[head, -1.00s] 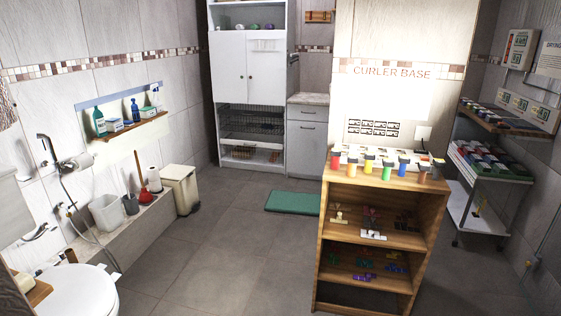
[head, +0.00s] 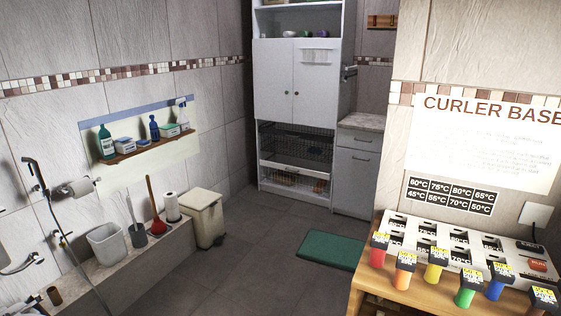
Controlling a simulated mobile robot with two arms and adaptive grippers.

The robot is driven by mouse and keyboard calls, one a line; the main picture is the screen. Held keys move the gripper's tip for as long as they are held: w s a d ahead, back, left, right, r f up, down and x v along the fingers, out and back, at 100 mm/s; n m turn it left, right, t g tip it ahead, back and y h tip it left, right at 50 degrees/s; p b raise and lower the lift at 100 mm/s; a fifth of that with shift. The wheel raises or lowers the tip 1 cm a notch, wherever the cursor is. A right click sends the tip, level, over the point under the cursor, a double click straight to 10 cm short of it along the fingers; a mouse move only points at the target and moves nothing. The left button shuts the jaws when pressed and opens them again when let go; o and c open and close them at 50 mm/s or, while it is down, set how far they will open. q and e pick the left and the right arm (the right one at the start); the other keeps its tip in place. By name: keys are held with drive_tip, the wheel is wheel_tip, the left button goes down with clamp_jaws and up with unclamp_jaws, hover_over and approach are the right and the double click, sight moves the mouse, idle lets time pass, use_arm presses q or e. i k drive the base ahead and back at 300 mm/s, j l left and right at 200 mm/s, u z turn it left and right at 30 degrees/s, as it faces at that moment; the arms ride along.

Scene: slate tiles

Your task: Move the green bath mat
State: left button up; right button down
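The green bath mat (head: 328,249) lies flat on the grey tiled floor in the head view, right of the middle and in front of the white cabinet. Its right end is partly hidden behind the wooden shelf unit. Neither of my grippers shows in the view.
The wooden shelf unit (head: 372,283) with colored curlers and a white rack stands close at the right. A beige pedal bin (head: 204,218) and a tiled ledge with a white bin (head: 107,243) line the left. A white cabinet (head: 297,85) stands at the back. Floor between is clear.

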sight(342, 251)
drive_tip(key=i+j, duration=0.2)
drive_tip(key=i, duration=0.6)
drive_tip(key=i+j+u, duration=0.15)
drive_tip(key=i, duration=0.65)
drive_tip(key=i+j, duration=0.2)
drive_tip(key=i, duration=0.6)
drive_tip(key=j+u, duration=0.05)
